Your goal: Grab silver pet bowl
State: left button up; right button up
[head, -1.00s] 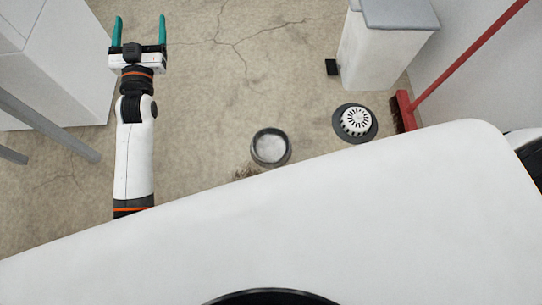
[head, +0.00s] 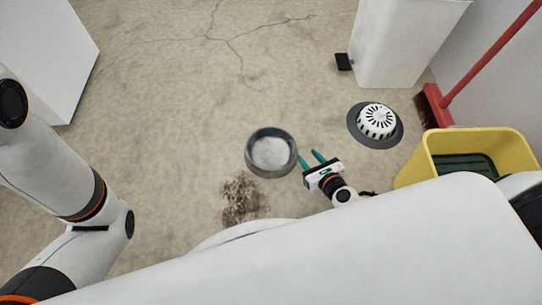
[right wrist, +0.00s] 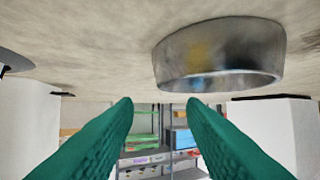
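The silver pet bowl (head: 271,152) stands upright on the concrete floor near the middle of the head view. In the right wrist view, which looks upside down, the bowl (right wrist: 218,55) hangs at the top, right of centre. My right gripper (head: 309,155) is low over the floor just right of the bowl, its teal fingers pointing up in the picture. It is open and empty, and its fingers (right wrist: 159,102) are apart in the wrist view. The bowl is not between them. My left arm shows at the left edge; its gripper is out of view.
A round vent-like disc (head: 376,122) lies on the floor at right. A yellow bin (head: 430,160) stands close right of my right arm. A white bin (head: 405,45), a red broom (head: 435,105) and a white cabinet (head: 40,60) stand farther off. A dirt patch (head: 242,198) lies below the bowl.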

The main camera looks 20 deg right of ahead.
jog(key=b+x, duration=0.1)
jog(key=x, duration=0.3)
jog(key=shift+w+f, duration=0.1)
jog(key=shift+w, duration=0.05)
jog(key=b+x, duration=0.2)
jog(key=x, duration=0.2)
jog(key=shift+w+a+f, duration=0.1)
jog(key=shift+w+f, duration=0.3)
jog(key=shift+w, duration=0.45)
grip_shut()
